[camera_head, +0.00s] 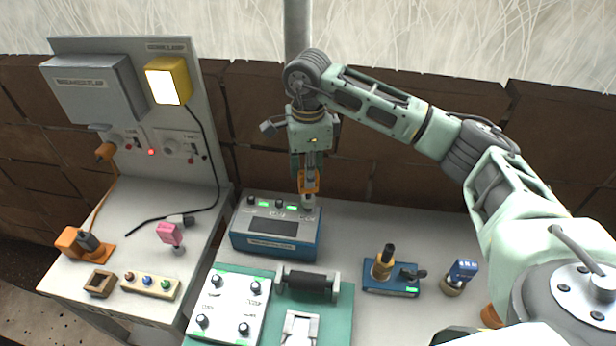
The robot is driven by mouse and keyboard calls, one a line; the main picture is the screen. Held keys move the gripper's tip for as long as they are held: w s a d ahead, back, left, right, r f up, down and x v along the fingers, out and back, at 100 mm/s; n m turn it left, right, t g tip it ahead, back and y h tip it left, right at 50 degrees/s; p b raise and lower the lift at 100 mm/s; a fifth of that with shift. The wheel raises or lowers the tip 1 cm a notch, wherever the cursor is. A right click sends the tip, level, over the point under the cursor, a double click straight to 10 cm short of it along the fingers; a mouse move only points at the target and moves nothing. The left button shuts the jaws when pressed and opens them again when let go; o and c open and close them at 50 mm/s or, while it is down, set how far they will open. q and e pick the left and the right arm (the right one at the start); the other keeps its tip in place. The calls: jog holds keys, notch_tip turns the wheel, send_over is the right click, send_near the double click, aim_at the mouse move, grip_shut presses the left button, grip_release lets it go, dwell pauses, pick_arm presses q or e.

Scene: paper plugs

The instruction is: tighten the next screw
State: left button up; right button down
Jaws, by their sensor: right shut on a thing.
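My right gripper (309,172) points down over the right end of a blue box (272,245). It is shut on a small orange piece (309,183), whose lower end is at or just above the box's top right corner; contact is hard to tell. The box top has small dark knobs and green lights. A white plate (229,306) on a green mat carries several dark round screw- or knob-like heads, one near each corner; how tight they are cannot be told. My left gripper is not in view.
A black roller on a stand (308,284) and a white bracket (298,328) are on the mat. A blue-based brass fixture (391,282) and a blue-topped plug (460,275) stand right. A grey panel (180,110) with a black cable is left. My right arm crosses the right side.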

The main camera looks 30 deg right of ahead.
jog(key=n+b, duration=0.2)
jog(key=n, duration=0.2)
jog(key=shift+f+n, duration=0.15)
jog(key=shift+n, duration=0.25)
jog(key=n+b, duration=0.2)
jog(key=n, duration=0.4)
jog(key=n+b, duration=0.2)
jog(key=n, duration=0.3)
jog(key=shift+n, duration=0.4)
jog(key=n, duration=0.3)
jog(key=shift+r+b, duration=0.2)
jog(key=shift+b, duration=0.1)
jog(key=shift+f+b, duration=0.2)
jog(key=shift+b, duration=0.15)
jog(key=shift+f, duration=0.35)
jog(key=shift+f+b, duration=0.55)
jog(key=shift+b, duration=0.1)
